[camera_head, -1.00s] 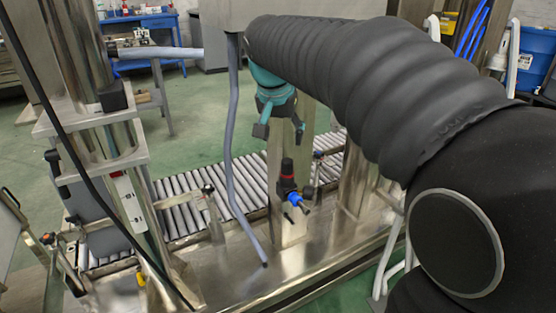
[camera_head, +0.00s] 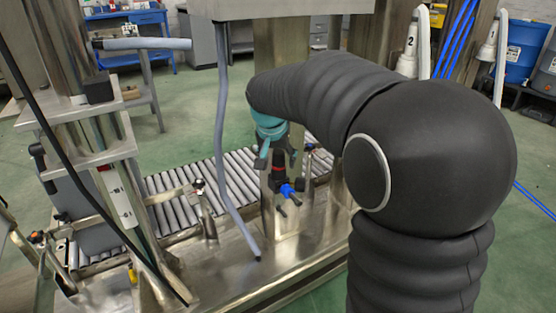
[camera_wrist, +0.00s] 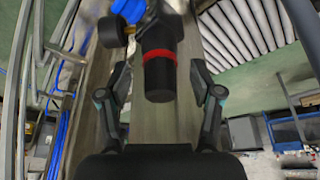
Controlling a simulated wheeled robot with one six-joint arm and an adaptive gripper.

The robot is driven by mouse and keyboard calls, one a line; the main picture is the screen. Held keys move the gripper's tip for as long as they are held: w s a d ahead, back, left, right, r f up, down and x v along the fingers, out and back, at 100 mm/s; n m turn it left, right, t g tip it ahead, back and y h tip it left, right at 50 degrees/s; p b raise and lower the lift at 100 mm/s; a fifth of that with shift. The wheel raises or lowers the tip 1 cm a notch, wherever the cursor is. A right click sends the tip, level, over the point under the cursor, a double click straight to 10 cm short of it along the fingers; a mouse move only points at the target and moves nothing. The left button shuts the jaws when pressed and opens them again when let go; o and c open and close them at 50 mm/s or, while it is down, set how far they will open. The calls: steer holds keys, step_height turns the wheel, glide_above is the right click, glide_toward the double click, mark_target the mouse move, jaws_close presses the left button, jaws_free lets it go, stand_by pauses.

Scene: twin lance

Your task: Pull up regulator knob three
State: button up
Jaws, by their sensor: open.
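The regulator knob (camera_wrist: 159,78) is a black cylinder with a red ring at its base. In the wrist view it stands between the two fingers of my gripper (camera_wrist: 160,97), with a gap on each side. In the head view the knob (camera_head: 277,157) sits on top of a dark regulator with a blue fitting (camera_head: 288,190), on a steel post. My gripper (camera_head: 277,150) is just above and around it, open, with its fingers pointing down. The fingers partly hide the knob in the head view. I see no number on it.
A roller conveyor (camera_head: 176,203) runs behind the post. A grey hose (camera_head: 221,130) hangs left of my arm. A steel column with plates (camera_head: 118,150) stands at the left. The steel deck (camera_head: 232,268) in front is mostly bare.

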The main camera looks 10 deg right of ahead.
steer(key=shift+f, duration=0.25)
jaws_close()
steer(key=shift+w+r+p, duration=0.1)
steer(key=shift+r+p, duration=0.2)
steer(key=shift+r, duration=0.4)
jaws_free()
steer(key=v, duration=1.2)
